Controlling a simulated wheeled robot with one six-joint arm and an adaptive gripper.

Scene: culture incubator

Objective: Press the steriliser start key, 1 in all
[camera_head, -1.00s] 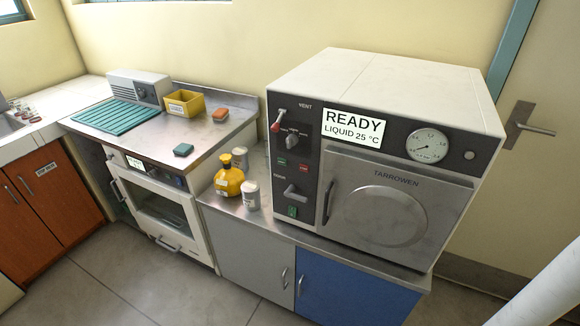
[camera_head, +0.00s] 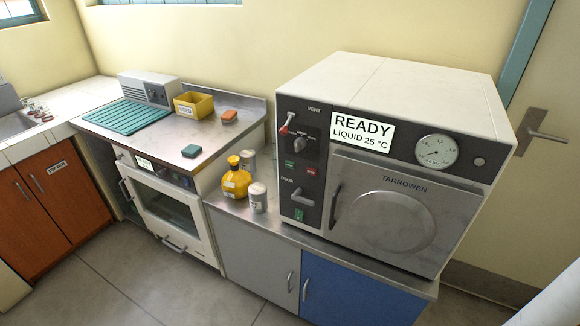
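The steriliser (camera_head: 392,160) is a white box with a dark front panel on the metal counter at the right. Its door (camera_head: 392,212) is closed and marked TARROWEN. Its display (camera_head: 361,132) reads READY, LIQUID 25 °C. On the panel are a small green key (camera_head: 289,164) and a red key (camera_head: 311,170) side by side, below a knob (camera_head: 303,145). Their lettering is too small to read. My gripper is not in view.
A yellow bottle (camera_head: 236,179) and a pale jar (camera_head: 258,197) stand on the counter left of the steriliser. Further left is an oven-like unit (camera_head: 167,212) with a yellow bin (camera_head: 193,104) on top. The floor (camera_head: 110,285) in front is clear.

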